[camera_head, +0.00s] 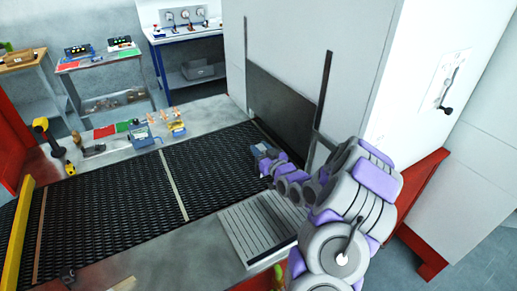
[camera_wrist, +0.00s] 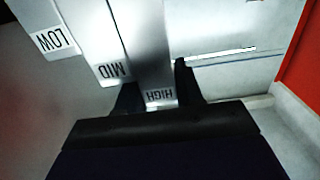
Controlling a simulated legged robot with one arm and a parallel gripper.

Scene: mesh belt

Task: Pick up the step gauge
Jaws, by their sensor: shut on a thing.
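The step gauge (camera_wrist: 112,42) is a pale metal piece with stepped ends marked LOW, MID and HIGH. It fills the upper left of the wrist view, with its lettering upside down or tilted. My gripper (camera_wrist: 158,90) is shut on it, with the dark fingers on either side of the HIGH step. The LOW and MID steps stick out to the left of the fingers. In the head view my gripper (camera_head: 263,157) is at the end of my arm, above the belt's right end; the gauge is too small to make out clearly there.
A black mesh belt (camera_head: 115,190) runs across the bench towards a dark opening in a white cabinet (camera_head: 415,65). A grey slatted tray (camera_head: 258,225) lies below my arm. Small tools and parts line the belt's far side. Side tables stand behind.

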